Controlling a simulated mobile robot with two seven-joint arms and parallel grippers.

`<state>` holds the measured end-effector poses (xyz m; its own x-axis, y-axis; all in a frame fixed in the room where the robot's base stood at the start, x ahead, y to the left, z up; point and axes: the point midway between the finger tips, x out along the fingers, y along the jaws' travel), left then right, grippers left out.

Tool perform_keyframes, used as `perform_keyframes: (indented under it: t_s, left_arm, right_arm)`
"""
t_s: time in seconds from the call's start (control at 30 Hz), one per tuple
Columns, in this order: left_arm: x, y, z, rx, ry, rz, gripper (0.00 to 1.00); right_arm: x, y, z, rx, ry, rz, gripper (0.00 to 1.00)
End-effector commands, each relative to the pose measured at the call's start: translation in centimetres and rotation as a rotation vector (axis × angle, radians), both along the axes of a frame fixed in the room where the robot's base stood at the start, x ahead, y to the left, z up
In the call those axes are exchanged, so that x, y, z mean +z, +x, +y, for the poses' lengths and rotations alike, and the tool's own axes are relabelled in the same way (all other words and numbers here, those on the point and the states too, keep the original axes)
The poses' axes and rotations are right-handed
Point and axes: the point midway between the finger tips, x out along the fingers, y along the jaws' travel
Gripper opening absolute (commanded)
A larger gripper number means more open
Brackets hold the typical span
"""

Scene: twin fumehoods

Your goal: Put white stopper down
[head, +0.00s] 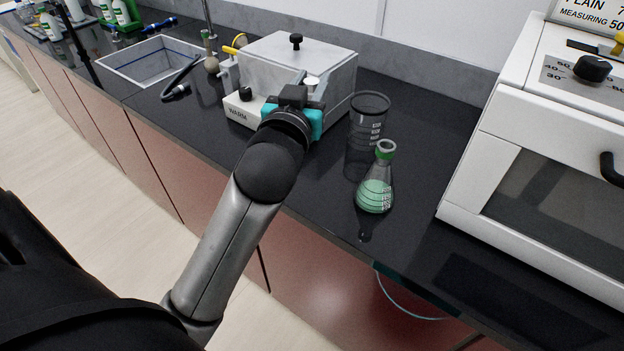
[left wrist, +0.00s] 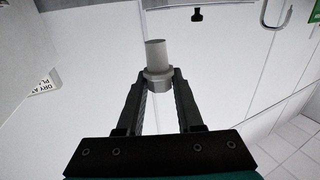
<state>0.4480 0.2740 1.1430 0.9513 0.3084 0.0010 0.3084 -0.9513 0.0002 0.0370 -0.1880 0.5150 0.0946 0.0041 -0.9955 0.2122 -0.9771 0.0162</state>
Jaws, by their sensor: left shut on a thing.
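My left gripper (head: 304,86) is shut on the white stopper (head: 312,81) and holds it over the front right part of the white water bath. In the left wrist view the stopper (left wrist: 156,55) stands upright between the two fingertips (left wrist: 157,82), gripped near its wider collar. A conical flask (head: 375,195) with green liquid and a green band at its open neck stands on the dark bench, right of the gripper and nearer to me. My right gripper is not in view.
The lidded white water bath (head: 283,60) is directly by my left gripper. An empty glass beaker (head: 369,118) stands behind the flask. A white oven (head: 540,190) fills the right side. A sink (head: 155,62) lies at the left. Dark bench (head: 425,165) is clear between flask and oven.

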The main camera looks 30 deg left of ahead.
Motion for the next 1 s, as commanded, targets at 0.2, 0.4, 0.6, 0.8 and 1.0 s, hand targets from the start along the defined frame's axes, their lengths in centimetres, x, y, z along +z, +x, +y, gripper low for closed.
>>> perform_keyframes:
  t_s: [0.2, 0.4, 0.6, 0.8, 1.0]
  left_arm:
    - [-6.1, -0.1, 0.0, 0.001, -0.001, 0.009, 0.00]
    - [-11.4, -0.1, 0.0, 0.001, -0.001, 0.007, 0.00]
    - [-14.6, 0.0, 0.0, 0.000, -0.001, 0.003, 0.00]
    - [-15.8, 0.0, 0.0, 0.000, -0.001, 0.003, 0.00]
    - [-18.9, 0.0, 0.0, 0.001, -0.002, 0.005, 0.00]
  right_arm:
    - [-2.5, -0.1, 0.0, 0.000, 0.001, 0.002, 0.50]
    - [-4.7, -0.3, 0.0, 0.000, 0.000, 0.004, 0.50]
    - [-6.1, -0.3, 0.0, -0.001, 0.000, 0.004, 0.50]
    - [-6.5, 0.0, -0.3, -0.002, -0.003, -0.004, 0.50]
    - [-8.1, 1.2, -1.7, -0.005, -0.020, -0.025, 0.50]
